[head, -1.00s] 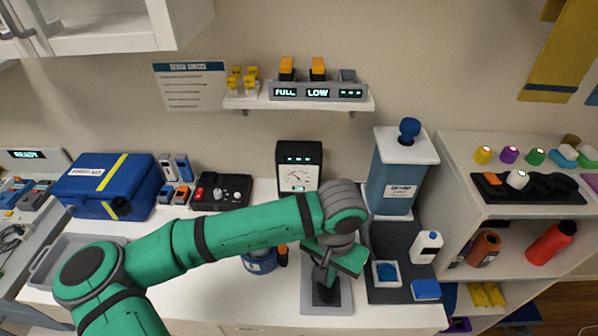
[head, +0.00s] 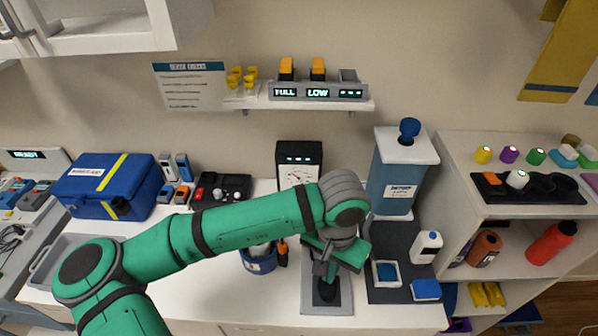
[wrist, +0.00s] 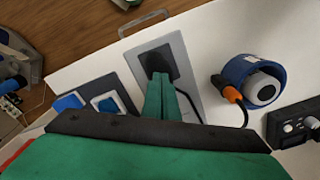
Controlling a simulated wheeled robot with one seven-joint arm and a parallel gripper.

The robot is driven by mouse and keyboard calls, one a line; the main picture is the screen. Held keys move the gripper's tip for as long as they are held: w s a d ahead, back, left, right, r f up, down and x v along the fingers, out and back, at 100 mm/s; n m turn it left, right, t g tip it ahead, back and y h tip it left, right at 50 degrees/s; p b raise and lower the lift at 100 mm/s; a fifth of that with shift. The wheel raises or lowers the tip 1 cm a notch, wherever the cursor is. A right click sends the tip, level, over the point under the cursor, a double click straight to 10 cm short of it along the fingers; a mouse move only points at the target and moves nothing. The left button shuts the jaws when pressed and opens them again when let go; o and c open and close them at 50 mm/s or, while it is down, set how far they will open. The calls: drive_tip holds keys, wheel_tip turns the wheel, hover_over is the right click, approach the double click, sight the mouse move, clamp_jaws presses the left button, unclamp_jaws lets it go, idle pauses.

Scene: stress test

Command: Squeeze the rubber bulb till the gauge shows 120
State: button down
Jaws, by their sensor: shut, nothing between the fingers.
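The black rubber bulb (head: 326,294) sits on a grey plate (head: 313,304) at the front of the white counter. It also shows in the wrist view as a dark form (wrist: 158,58) on the plate. My gripper (head: 322,276) is shut and empty, its fingertips just at or above the bulb; I cannot tell whether they touch it. In the wrist view the closed green fingers (wrist: 160,82) overlap the bulb's near side.
A dark mat (head: 385,240) with a small tray, blue sponge and white bottle lies right. A blue dispenser (head: 395,185) stands behind. Bare counter shows at front left.

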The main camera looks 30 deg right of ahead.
drive_tip(key=shift+f, duration=1.1)
drive_tip(key=shift+r, duration=1.1)
wheel_tip(320, 180, up, 6)
idle(0.7)
